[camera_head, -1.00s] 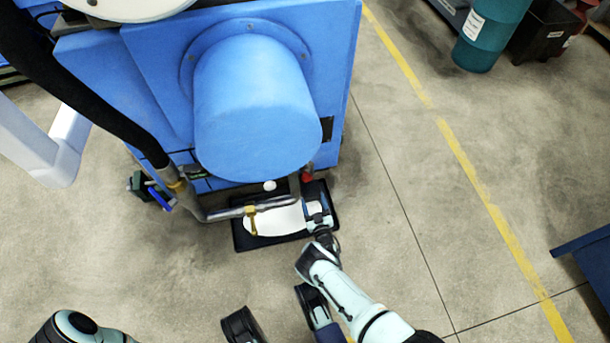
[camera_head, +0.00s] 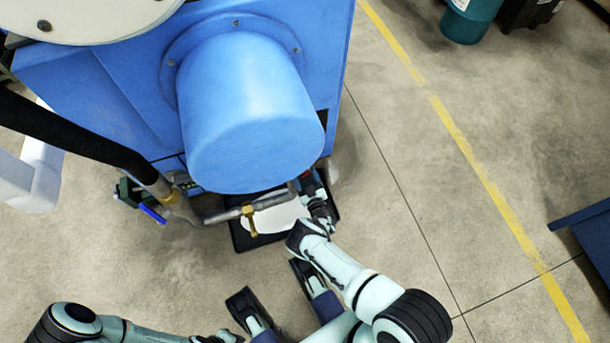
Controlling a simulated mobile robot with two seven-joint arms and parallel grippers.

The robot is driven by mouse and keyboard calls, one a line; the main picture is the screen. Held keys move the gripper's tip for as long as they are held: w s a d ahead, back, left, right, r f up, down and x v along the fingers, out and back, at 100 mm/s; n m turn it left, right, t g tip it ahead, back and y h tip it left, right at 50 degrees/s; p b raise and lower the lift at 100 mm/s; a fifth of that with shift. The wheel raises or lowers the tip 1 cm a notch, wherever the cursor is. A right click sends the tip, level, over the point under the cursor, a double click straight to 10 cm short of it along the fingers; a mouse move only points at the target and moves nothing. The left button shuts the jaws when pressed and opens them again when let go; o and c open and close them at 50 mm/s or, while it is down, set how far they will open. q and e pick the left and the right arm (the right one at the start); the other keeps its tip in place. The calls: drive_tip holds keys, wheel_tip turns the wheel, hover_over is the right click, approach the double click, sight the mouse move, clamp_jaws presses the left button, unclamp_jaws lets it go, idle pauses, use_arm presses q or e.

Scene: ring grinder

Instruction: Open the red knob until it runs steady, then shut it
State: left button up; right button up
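The red knob (camera_head: 306,175) shows as a small red patch under the right side of the blue machine's cylinder, by the end of the metal pipe (camera_head: 240,212). My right gripper (camera_head: 310,187) is right at the knob and covers most of it. I cannot tell whether its fingers touch the knob or are closed on it. White liquid (camera_head: 278,218) lies in the black tray (camera_head: 240,239) below the pipe. My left gripper (camera_head: 222,338) is at the bottom edge, well away from the knob and partly cut off. Its opening cannot be made out.
The blue cylinder (camera_head: 245,110) of the machine overhangs the knob. A brass fitting (camera_head: 250,222) sits on the pipe, and a black hose (camera_head: 80,135) comes in from the left. The floor at right is open, with a yellow line (camera_head: 480,175) and a blue object (camera_head: 590,240) beyond.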

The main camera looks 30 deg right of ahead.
drive_tip(key=c, duration=1.1)
drive_tip(key=shift+o, duration=0.2)
